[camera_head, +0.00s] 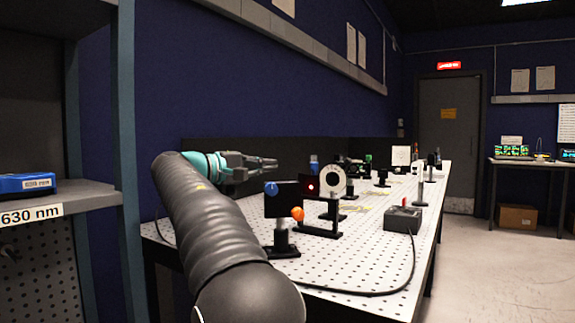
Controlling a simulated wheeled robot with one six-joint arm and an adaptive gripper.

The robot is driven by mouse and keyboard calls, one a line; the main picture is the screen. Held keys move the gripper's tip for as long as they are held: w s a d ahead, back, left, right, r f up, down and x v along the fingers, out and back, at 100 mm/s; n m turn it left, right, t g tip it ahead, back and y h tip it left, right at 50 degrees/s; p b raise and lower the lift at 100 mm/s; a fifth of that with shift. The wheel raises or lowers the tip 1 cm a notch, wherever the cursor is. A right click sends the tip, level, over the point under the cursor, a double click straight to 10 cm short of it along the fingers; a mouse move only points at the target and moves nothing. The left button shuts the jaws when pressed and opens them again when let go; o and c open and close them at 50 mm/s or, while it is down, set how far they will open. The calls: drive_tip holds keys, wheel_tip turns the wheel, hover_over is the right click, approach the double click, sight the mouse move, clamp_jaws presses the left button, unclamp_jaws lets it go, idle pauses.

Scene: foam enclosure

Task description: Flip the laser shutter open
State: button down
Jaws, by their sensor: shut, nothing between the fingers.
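My gripper (268,162) is shut and empty. It hangs above the perforated optical table (300,262), pointing right, and looks apart from the parts below. A dark upright plate with a bright red spot (311,187) stands on the table, below and to the right of the fingertips; it looks like the laser shutter, but I cannot tell for sure. Just left of it is a black mount (283,200) with a blue knob and an orange knob. A pale ring-shaped mount (331,180) stands partly behind the plate.
A grey box (402,218) with a red switch sits near the table's right edge, its black cable looping along the front. Several more optics stand farther back. A shelf (55,208) with a blue device (27,184) is at left. Open floor lies right of the table.

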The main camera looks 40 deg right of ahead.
sight(311, 164)
drive_tip(key=d, duration=0.9)
drive_tip(key=shift+s+d+p, duration=0.25)
drive_tip(key=shift+d+p, duration=0.05)
drive_tip(key=shift+p, duration=0.05)
drive_tip(key=shift+s+d+b, duration=0.25)
drive_tip(key=shift+s+b, duration=0.1)
drive_tip(key=shift+s, duration=0.25)
drive_tip(key=shift+s+d+b, duration=0.25)
drive_tip(key=shift+s+b, duration=0.1)
drive_tip(key=shift+s, duration=0.25)
drive_tip(key=shift+a, duration=0.1)
drive_tip(key=a, duration=1)
drive_tip(key=shift+w, duration=0.25)
